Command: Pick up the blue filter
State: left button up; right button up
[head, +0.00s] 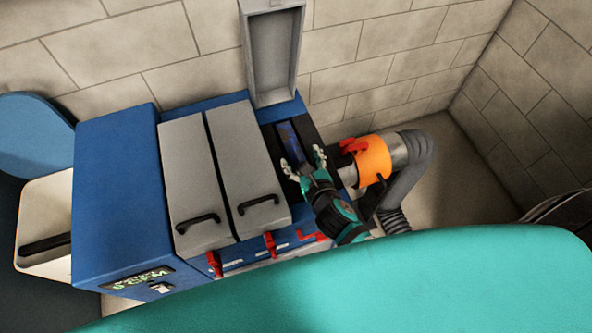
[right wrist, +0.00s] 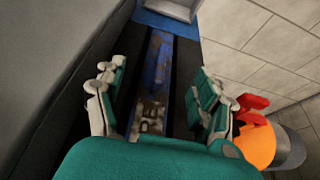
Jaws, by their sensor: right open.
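The blue filter (head: 289,134) sits down in the open slot at the right end of the blue machine. In the right wrist view the filter (right wrist: 158,62) is a narrow blue strip between dark slot walls, with a mottled, dirty-looking nearer part. My right gripper (head: 304,160) is open above the near part of the slot. In the right wrist view its fingers (right wrist: 157,85) are spread on either side of the filter and hold nothing. The lower part of the filter is hidden in the slot. My left gripper is not in view.
The slot's grey lid (head: 272,55) stands raised behind it. Two closed grey lids (head: 195,180) with black handles lie to the left. An orange collar (head: 372,158) with a red clamp and a grey hose (head: 416,165) stand close on the right. Red latches (head: 270,243) line the front.

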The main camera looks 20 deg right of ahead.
aim_at(297, 153)
jog(key=x, duration=0.4)
jog(key=shift+w, duration=0.15)
grip_shut()
dwell(0.4)
